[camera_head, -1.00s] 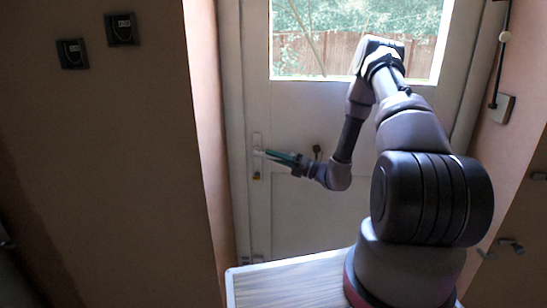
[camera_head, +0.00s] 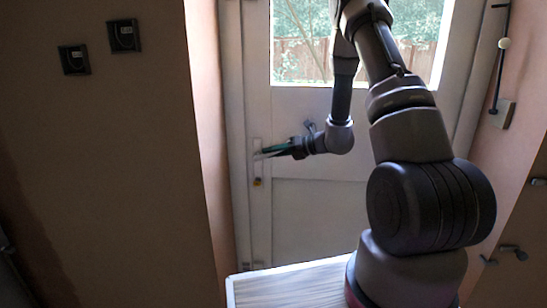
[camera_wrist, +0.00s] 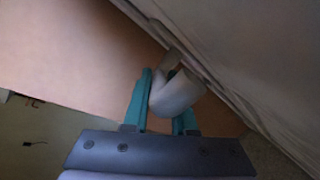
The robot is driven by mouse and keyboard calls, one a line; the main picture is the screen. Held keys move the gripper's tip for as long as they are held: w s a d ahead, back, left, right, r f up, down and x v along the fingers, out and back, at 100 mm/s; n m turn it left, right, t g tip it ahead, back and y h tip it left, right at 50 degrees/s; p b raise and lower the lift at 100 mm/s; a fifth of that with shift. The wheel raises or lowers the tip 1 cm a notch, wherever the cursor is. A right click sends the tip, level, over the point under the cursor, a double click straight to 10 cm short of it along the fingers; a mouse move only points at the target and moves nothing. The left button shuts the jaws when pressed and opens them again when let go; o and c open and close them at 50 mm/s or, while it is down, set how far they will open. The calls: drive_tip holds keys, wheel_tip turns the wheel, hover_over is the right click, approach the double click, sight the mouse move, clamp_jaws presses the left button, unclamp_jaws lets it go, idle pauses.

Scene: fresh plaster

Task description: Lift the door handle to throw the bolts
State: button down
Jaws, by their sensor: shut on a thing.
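The white door (camera_head: 325,215) has a pale handle (camera_head: 268,155) on a narrow plate at its left edge. My gripper (camera_head: 270,151) reaches in from the right with its teal fingers at the handle. In the wrist view, the pale, rounded handle (camera_wrist: 175,93) sits between my two teal fingers (camera_wrist: 162,103), which are shut on it. In the head view the handle slopes slightly up to the right from its plate, and my fingers partly cover it. The bolts are not visible.
A yellowish lock (camera_head: 257,182) sits below the handle. A window (camera_head: 300,45) fills the door's upper part. A wood-grained top (camera_head: 290,287) is in front. Two dark switches (camera_head: 124,36) are on the left wall. A pinkish reveal (camera_head: 208,130) stands close left of the door.

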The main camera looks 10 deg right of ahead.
drive_tip(key=shift+w+a+r+g+h, duration=0.1)
drive_tip(key=shift+a+r+g+h, duration=0.25)
drive_tip(key=shift+h, duration=0.55)
drive_tip(key=shift+r, duration=0.15)
drive_tip(key=c, duration=0.7)
unclamp_jaws()
drive_tip(key=shift+c, duration=0.2)
drive_tip(key=shift+d, duration=0.1)
drive_tip(key=v, duration=1)
drive_tip(key=shift+d+r, duration=0.2)
drive_tip(key=shift+d, duration=0.05)
